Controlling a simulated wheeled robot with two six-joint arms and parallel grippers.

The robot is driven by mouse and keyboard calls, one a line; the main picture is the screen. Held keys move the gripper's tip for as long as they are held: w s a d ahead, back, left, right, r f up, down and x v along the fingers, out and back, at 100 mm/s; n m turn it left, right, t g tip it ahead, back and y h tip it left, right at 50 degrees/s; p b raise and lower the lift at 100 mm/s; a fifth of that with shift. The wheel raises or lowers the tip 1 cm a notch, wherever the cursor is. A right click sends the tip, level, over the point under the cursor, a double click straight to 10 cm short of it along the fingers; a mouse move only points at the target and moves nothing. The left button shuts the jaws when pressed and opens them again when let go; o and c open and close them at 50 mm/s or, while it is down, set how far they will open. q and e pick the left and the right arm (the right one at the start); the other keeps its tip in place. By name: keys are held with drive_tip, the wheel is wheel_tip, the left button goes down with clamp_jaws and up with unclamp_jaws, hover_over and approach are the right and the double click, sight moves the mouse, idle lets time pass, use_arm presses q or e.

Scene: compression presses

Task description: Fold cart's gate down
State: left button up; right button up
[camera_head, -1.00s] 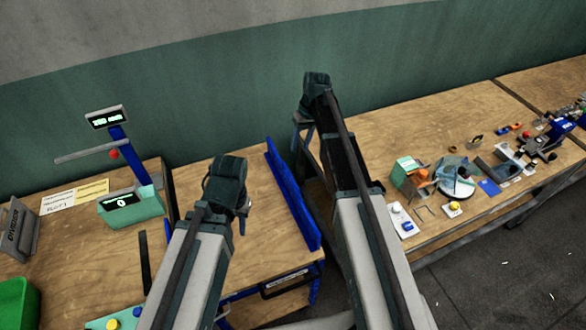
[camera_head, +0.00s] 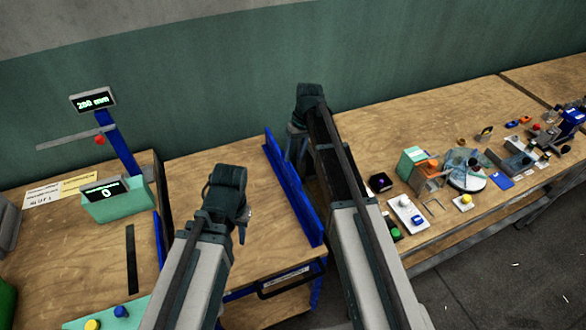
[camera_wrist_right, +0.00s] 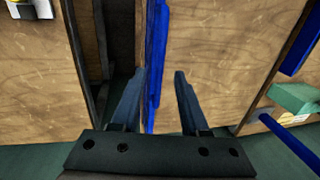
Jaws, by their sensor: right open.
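The cart's blue gate (camera_head: 290,190) stands up along the right edge of the cart's wooden top (camera_head: 215,270). My right gripper (camera_head: 298,135) is by the far end of the gate, on its right side in the head view. In the right wrist view my right gripper (camera_wrist_right: 160,85) is open, and the gate's blue edge (camera_wrist_right: 157,50) runs up between its fingers. I cannot tell whether a finger touches it. My left gripper (camera_head: 240,222) is above the cart top, left of the gate; its jaws are too hidden to judge.
A bench with small parts (camera_head: 450,130) stands right of the cart, with a dark gap between them. At the left is a table with a blue post, a display (camera_head: 93,101) and a green counter box (camera_head: 118,200). A green wall stands behind.

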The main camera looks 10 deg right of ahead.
sight(290, 175)
drive_tip(key=shift+a+f+b, duration=0.15)
drive_tip(key=shift+f+b, duration=0.35)
drive_tip(key=shift+f, duration=0.3)
drive_tip(key=shift+a+f+b, duration=0.15)
drive_tip(key=shift+f+b, duration=0.35)
drive_tip(key=shift+f, duration=0.25)
use_arm(q)
wheel_tip(290, 175, down, 3)
use_arm(e)
drive_tip(key=shift+s, duration=0.1)
drive_tip(key=shift+c, duration=0.3)
clamp_jaws()
